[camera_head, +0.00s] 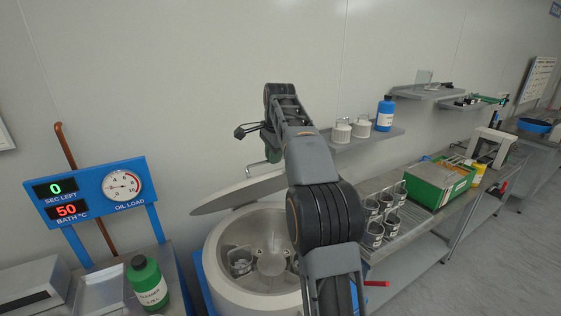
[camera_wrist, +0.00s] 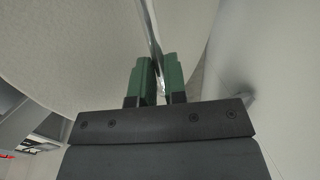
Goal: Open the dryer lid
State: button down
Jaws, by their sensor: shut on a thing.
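The dryer (camera_head: 238,297) is a round cream drum in a blue frame, at the lower middle of the head view. Its lid (camera_head: 232,197) is raised and tilted above the drum, so the inside shows, with a central hub and a small basket (camera_head: 240,262). My arm hides the drum's right side and part of the lid. My gripper (camera_head: 258,170) is at the lid's upper side. In the wrist view its green fingers (camera_wrist: 157,82) are shut on the thin metal lid handle (camera_wrist: 149,35), with the pale lid face (camera_wrist: 70,50) behind it.
A blue display panel (camera_head: 88,190) and a green bottle (camera_head: 148,284) stand left of the dryer. At right, a bench holds several dark baskets (camera_head: 373,235) and a green box (camera_head: 432,190). A wall shelf (camera_head: 385,135) carries a blue bottle (camera_head: 385,114) and white containers.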

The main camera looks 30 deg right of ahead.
jog(key=shift+w+a+f, duration=0.15)
jog(key=shift+w+f, duration=0.1)
jog(key=shift+w, duration=0.15)
jog(key=c, duration=1.5)
grip_release()
jog(key=shift+w+f, duration=0.1)
jog(key=shift+c, duration=0.2)
jog(key=shift+o, duration=0.8)
jog(key=shift+w+a+f, duration=0.1)
jog(key=shift+w, duration=0.3)
jog(key=shift+o, duration=1.1)
jog(key=shift+s+r, duration=0.25)
jog(key=shift+w+d+v, duration=0.1)
jog(key=shift+d+v, duration=0.05)
jog(key=shift+v, duration=1.5)
jog(key=shift+w+d+v, duration=0.1)
jog(key=shift+w+v, duration=0.05)
jog(key=shift+v, duration=1.45)
jog(key=shift+s+r, duration=0.2)
jog(key=shift+r, duration=0.15)
jog(key=shift+r, duration=0.1)
jog(key=shift+c, duration=0.3)
